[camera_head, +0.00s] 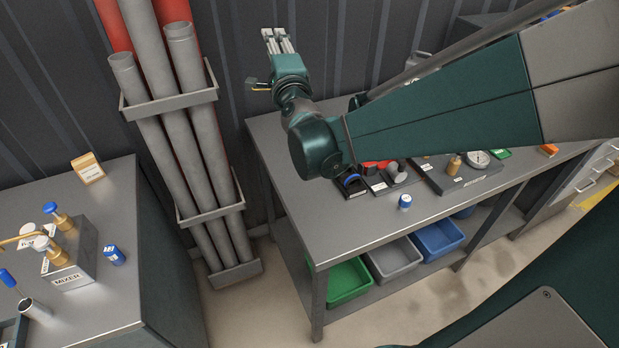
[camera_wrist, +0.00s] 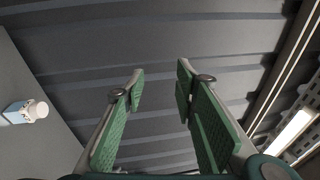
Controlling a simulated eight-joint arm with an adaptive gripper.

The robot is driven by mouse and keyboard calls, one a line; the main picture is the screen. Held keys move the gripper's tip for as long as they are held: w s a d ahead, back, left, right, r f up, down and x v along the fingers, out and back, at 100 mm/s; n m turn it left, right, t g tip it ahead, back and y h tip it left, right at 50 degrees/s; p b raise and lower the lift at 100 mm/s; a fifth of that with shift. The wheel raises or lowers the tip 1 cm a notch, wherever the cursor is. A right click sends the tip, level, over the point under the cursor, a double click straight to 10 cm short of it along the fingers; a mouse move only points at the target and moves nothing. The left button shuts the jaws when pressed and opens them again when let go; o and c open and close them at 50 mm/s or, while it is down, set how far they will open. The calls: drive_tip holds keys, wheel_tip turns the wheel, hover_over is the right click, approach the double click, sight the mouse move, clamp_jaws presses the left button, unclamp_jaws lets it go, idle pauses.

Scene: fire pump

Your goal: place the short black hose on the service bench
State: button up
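My gripper (camera_head: 278,40) is raised in front of the dark ribbed wall, above the far left part of the middle bench (camera_head: 312,215). In the wrist view my gripper (camera_wrist: 161,72) has its two green-padded fingers apart, with only the wall between them. I cannot make out a short black hose in either view. My arm hides part of the middle bench's top. Which bench is the service bench cannot be told for certain from labels.
Grey pipes (camera_head: 172,120) stand in a rack between the middle bench and a left bench (camera_head: 150,235) with a mixer block (camera_head: 72,268). A blue-labelled can (camera_head: 405,201) and several small parts stand on the middle bench. Green, grey and blue bins (camera_head: 438,238) sit below.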

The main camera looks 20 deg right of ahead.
drive_tip(key=s+a+f+n+g+y, duration=0.3)
drive_tip(key=s+a+f+n, duration=0.1)
drive_tip(key=s+n, duration=0.25)
drive_tip(key=s+a+f+n+g+y, duration=0.2)
drive_tip(key=s+a+f+n, duration=0.25)
drive_tip(key=s+n, duration=0.2)
drive_tip(key=s+d+f+n+g+h, duration=0.1)
drive_tip(key=s+d+f+n+g, duration=0.1)
drive_tip(key=s+f, duration=0.4)
drive_tip(key=s+d+f+n+g+h, duration=0.1)
drive_tip(key=s+f+n+g, duration=0.4)
drive_tip(key=s, duration=1.2)
drive_tip(key=shift+s+d+f+n, duration=0.3)
drive_tip(key=shift+d+f, duration=0.25)
drive_tip(key=shift+d, duration=0.15)
drive_tip(key=shift+o, duration=0.8)
